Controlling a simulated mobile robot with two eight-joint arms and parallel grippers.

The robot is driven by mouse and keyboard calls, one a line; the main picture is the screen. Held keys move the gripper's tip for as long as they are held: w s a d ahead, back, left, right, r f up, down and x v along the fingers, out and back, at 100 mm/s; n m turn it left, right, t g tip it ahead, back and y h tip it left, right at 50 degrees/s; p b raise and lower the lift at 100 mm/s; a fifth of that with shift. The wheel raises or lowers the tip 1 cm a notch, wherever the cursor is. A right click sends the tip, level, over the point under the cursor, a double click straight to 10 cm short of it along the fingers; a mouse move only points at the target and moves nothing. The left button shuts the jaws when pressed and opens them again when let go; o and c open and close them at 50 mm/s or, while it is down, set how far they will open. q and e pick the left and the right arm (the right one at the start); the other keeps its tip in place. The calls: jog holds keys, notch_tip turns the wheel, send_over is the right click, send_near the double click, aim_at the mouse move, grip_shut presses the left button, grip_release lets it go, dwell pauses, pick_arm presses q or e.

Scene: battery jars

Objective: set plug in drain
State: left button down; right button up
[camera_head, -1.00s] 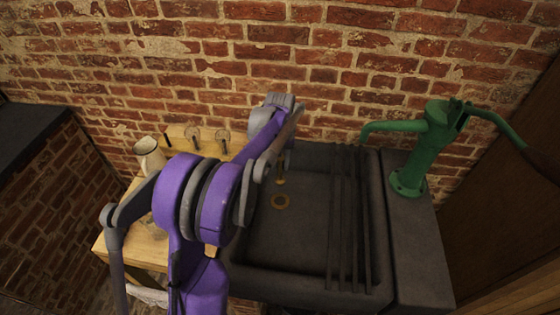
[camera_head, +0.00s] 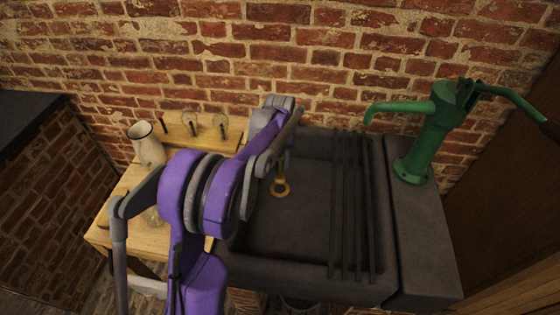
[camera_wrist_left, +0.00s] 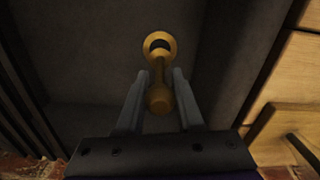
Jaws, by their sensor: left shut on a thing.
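The brass plug (camera_wrist_left: 160,98) is held between the two fingers of my left gripper (camera_wrist_left: 160,78) in the left wrist view. Its stem points toward the drain. The drain (camera_wrist_left: 158,38) is a brass ring with a dark hole. The drain also shows in the head view (camera_head: 281,188), on the floor of the dark stone sink. There my left gripper (camera_head: 286,160) reaches down over the sink, mostly hidden by my purple arm. My right gripper is not in view.
The dark stone sink (camera_head: 300,250) has dark bars (camera_head: 350,215) across its right part. A green hand pump (camera_head: 432,135) stands to the right. A wooden table (camera_head: 125,205) at left holds a white jug (camera_head: 148,145) and glass jars. A brick wall stands behind.

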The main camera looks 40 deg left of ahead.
aim_at(280, 178)
pick_arm(q)
jog(key=shift+f+b, duration=1.35)
jog(key=shift+f, duration=0.85)
jog(key=shift+c, duration=2.3)
grip_release()
